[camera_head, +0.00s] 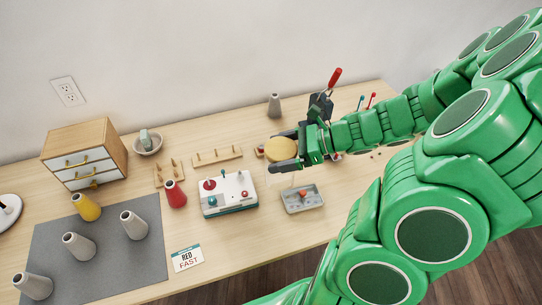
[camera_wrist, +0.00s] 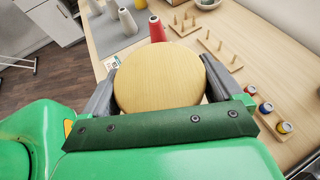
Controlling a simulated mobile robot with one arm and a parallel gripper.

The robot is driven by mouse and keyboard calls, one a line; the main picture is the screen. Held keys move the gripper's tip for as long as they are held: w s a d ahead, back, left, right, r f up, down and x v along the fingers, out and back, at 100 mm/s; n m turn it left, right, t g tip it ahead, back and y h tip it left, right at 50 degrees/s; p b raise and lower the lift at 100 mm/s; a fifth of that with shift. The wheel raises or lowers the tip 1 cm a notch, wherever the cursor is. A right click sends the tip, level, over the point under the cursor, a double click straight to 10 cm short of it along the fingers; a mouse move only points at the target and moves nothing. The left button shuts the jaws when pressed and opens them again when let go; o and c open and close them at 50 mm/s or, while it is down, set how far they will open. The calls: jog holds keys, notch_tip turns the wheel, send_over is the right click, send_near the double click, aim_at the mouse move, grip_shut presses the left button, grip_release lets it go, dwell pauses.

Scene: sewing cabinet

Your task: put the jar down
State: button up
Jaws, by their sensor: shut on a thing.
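The jar has a round, light-wood lid (camera_head: 280,150), which also fills the middle of the wrist view (camera_wrist: 160,78). Its body is mostly hidden; a faint clear outline shows below the lid in the head view. My gripper (camera_head: 279,151) is shut on the jar, with one dark finger on each side of the lid; in the wrist view the fingers (camera_wrist: 160,70) flank it closely. The jar is over the right part of the wooden table (camera_head: 240,228), behind a small grey tray (camera_head: 287,205). I cannot tell whether its base touches the table.
Colored spools (camera_wrist: 266,108) stand close by in the wrist view. A red cone (camera_head: 175,195) and grey mat (camera_head: 105,240) are farther left.

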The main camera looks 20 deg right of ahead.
jog(key=w+d+f, duration=0.1)
jog(key=w+f, duration=0.9)
jog(key=f, duration=0.1)
jog(key=shift+w+f, duration=0.2)
jog(key=shift+w, duration=0.05)
dwell(0.4)
jog(key=o, duration=1.3)
jog(key=shift+f, duration=0.1)
jog(key=shift+o, duration=0.2)
